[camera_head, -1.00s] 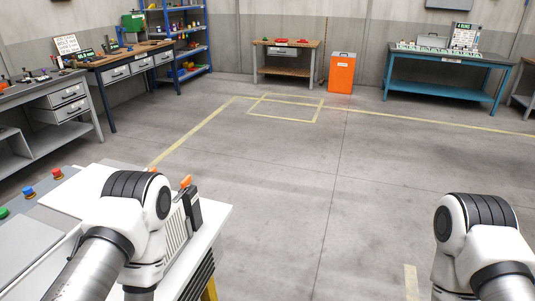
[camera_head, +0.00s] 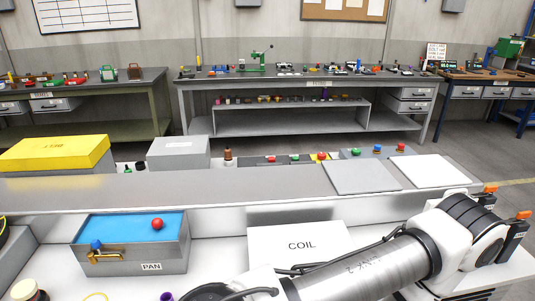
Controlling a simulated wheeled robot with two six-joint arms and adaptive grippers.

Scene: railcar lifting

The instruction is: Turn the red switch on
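Several red knob-like parts show in the head view. A red button (camera_head: 401,147) stands at the right end of the back ledge, beside a blue one (camera_head: 377,149) and a green one (camera_head: 356,152). Another red knob (camera_head: 322,156) sits on a yellow base further left, near a small green knob (camera_head: 295,158). I cannot tell which of these is the red switch, or its on or off state. My arm (camera_head: 370,265) crosses the lower right, its elbow bent at the right. Neither gripper shows.
A grey pan (camera_head: 135,266) with blue contents and a red ball (camera_head: 158,223) stands at left. A white COIL plate (camera_head: 297,243) lies mid-table. Two dark uprights with orange tops (camera_head: 490,187) (camera_head: 523,214) stand at right. A yellow box (camera_head: 55,152) is behind.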

